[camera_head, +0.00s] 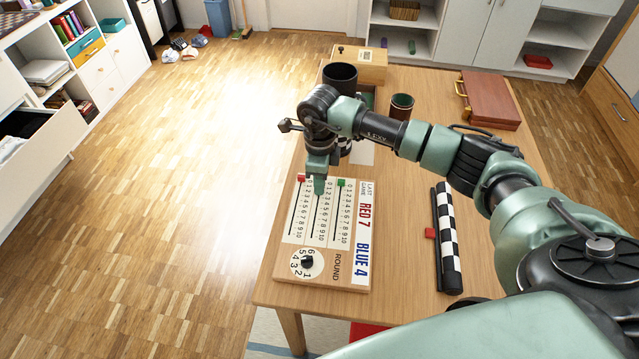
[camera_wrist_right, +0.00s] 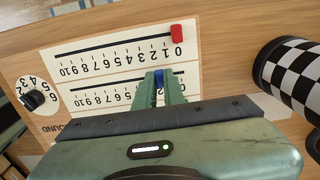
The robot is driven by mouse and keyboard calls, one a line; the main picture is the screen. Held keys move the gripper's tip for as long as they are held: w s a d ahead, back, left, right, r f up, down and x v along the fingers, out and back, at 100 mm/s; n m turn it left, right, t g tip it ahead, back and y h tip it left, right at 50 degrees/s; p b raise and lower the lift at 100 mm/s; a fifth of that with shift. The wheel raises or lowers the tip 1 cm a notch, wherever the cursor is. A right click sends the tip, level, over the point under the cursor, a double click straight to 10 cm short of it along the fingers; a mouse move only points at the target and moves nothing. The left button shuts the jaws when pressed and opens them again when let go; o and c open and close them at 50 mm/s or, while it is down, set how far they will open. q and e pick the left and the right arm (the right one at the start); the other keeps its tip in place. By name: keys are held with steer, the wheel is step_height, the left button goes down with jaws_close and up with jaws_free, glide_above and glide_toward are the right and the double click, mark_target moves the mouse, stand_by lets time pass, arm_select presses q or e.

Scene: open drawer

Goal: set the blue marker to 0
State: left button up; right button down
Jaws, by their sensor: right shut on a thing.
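The scoreboard (camera_head: 287,262) lies on the table, with three slotted scales marked 0 to 10. The blue marker (camera_wrist_right: 158,76) is on the middle scale, between the fingertips of my right gripper (camera_wrist_right: 159,88), which is shut on it. It stands near the low end; the fingers hide the numbers beside it, so its exact value cannot be read. My right gripper also shows over the middle scale in the head view (camera_head: 319,187), hiding the blue marker there. The red marker (camera_head: 301,178) is at 0. The green marker (camera_head: 341,182) is at the 0 end. My left gripper is out of view.
A round dial (camera_head: 307,262) is at the board's near end. A checkered cylinder (camera_wrist_right: 292,77) stands close to my right gripper. A brown case (camera_head: 489,98) lies farther back.

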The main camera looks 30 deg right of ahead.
steer(key=shift+w+d+f+b, duration=0.15)
steer(key=shift+w+d+b, duration=0.6)
steer(key=shift+w+b, duration=0.25)
steer(key=shift+w+d, duration=0.2)
steer(key=shift+w, duration=0.15)
steer(key=shift+r, duration=0.25)
steer(key=c, duration=1.5)
jaws_free()
step_height(320, 180, up, 8)
steer(key=shift+f+b, duration=0.1)
steer(key=shift+b, duration=0.3)
